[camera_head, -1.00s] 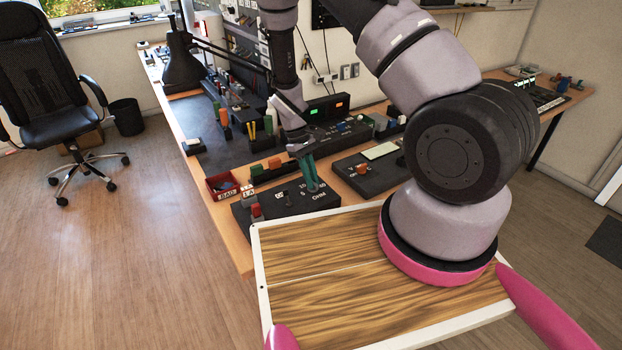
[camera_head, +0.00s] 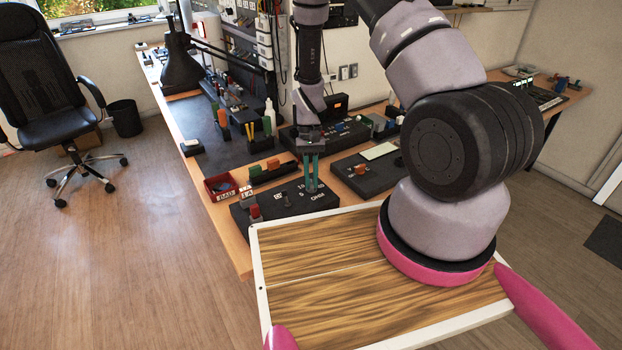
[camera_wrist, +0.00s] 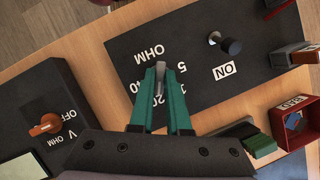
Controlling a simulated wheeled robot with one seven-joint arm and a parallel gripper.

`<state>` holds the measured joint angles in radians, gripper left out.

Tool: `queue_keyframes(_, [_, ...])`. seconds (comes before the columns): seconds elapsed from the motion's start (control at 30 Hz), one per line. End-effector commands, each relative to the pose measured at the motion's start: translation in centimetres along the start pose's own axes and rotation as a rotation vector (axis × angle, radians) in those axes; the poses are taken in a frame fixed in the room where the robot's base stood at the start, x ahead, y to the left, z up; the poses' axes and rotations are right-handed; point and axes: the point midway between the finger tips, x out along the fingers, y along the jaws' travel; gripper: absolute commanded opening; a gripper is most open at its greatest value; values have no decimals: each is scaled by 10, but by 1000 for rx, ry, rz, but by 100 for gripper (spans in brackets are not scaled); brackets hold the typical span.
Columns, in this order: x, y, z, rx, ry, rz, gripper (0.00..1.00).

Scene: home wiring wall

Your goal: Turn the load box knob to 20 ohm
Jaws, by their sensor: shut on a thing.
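The load box (camera_head: 275,226) is a black box with white OHM markings, near the front edge of the bench. It also shows in the wrist view (camera_wrist: 200,85), where the figures partly sit behind my fingers. My gripper (camera_head: 311,188) points down at the dial with its green fingers close together. In the wrist view my gripper (camera_wrist: 161,76) is shut on the knob (camera_wrist: 160,72), of which only a thin grey piece shows between the fingertips. Which figure the knob points to I cannot tell. A toggle switch (camera_wrist: 229,45) stands beside the ON label.
A black meter box (camera_head: 375,178) with an orange knob (camera_wrist: 45,125) stands close to the right. A wood-topped tray (camera_head: 320,285) is in front.

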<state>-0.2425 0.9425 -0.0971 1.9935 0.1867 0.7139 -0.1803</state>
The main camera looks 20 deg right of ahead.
Motion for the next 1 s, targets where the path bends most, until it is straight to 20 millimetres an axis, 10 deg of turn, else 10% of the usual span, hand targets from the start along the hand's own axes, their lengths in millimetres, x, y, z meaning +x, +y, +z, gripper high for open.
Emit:
queue_keyframes(0.57, [0,0,-1,26,2,-11,0])
queue_keyframes(0.63, [0,0,-1,26,2,-11,42])
queue_keyframes(1.0, [-3,0,0,26,2,-11,45])
